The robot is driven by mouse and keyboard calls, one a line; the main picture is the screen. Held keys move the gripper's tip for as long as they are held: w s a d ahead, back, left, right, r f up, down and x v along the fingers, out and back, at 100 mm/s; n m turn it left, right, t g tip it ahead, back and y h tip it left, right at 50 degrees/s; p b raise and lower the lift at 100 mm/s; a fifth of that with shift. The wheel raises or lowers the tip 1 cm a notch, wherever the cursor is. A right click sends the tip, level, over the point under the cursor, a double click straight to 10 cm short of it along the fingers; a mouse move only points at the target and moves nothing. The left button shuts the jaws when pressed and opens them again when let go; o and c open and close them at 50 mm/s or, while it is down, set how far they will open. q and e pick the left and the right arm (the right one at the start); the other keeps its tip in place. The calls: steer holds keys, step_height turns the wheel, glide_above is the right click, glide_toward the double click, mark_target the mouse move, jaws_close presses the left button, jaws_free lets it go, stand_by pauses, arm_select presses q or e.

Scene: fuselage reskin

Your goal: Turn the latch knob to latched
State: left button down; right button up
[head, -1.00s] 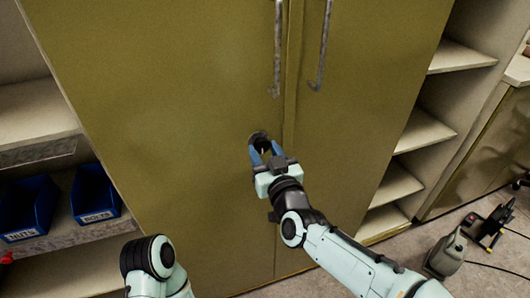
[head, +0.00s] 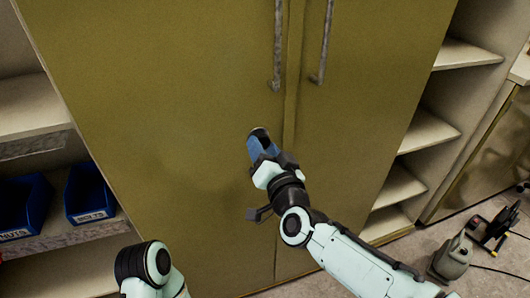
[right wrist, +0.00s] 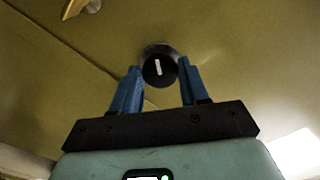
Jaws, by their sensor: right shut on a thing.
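The latch knob (right wrist: 158,70) is a round black knob with a white pointer mark, set on the olive cabinet door. In the right wrist view the mark stands nearly upright, leaning slightly. In the head view the knob (head: 259,133) shows only as a dark top edge above my fingers. My right gripper (right wrist: 161,72) has its blue fingers on both sides of the knob and is shut on it. In the head view the right gripper (head: 257,145) is seen edge-on. My left arm shows at bottom left, but its gripper is out of view.
Two long vertical handles (head: 277,45) are on the cabinet doors (head: 160,100), above the knob. Open shelves stand on both sides, with blue bins (head: 88,193) on the left. A grey canister (head: 452,257) stands on the floor at right.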

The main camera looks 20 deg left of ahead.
arm_select(q)
steer(key=shift+n+y, duration=0.3)
steer(key=shift+y, duration=0.1)
steer(key=shift+w+a+f+b, duration=0.35)
steer(key=shift+f+b, duration=0.25)
steer(key=shift+f, duration=0.25)
steer(key=shift+w+a+f+b, duration=0.3)
steer(key=shift+a+f+b, duration=0.25)
steer(key=shift+f, duration=0.25)
steer(key=shift+w+a+f+b, duration=0.35)
steer(key=shift+f+b, duration=0.3)
steer(key=shift+f, duration=0.2)
arm_select(e)
steer(key=shift+r+m, duration=0.1)
steer(key=shift+m, duration=5.5)
arm_select(q)
steer(key=shift+s, duration=0.1)
arm_select(e)
steer(key=o, duration=1)
